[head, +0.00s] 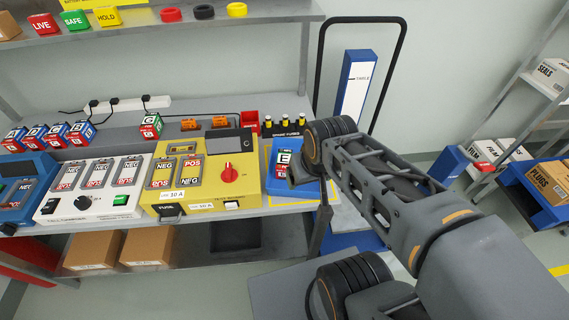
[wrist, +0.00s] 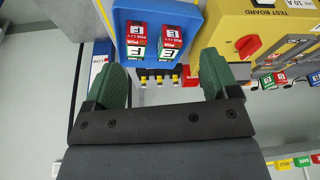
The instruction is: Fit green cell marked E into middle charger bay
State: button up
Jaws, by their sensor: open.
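A blue tray (head: 279,184) stands at the right end of the bench. In the head view, one cell marked E (head: 284,161) shows in it. The wrist view shows the blue tray (wrist: 122,15) holding two cells with red ends, a left cell (wrist: 137,40) and a right cell (wrist: 170,40).
A yellow test board (head: 206,196) with a red knob stands between charger and tray. Several fuses (head: 284,127) and a red bin (head: 250,119) sit behind the tray. Several lettered cells (head: 55,135) stand at the back left. A shelf (head: 130,30) overhangs the bench.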

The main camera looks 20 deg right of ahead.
aim_at(101, 180)
jog(key=z, duration=1.9)
jog(key=k, duration=1.2)
jog(key=u, duration=1.75)
jog(key=i, duration=0.5)
jog(key=u, duration=0.1)
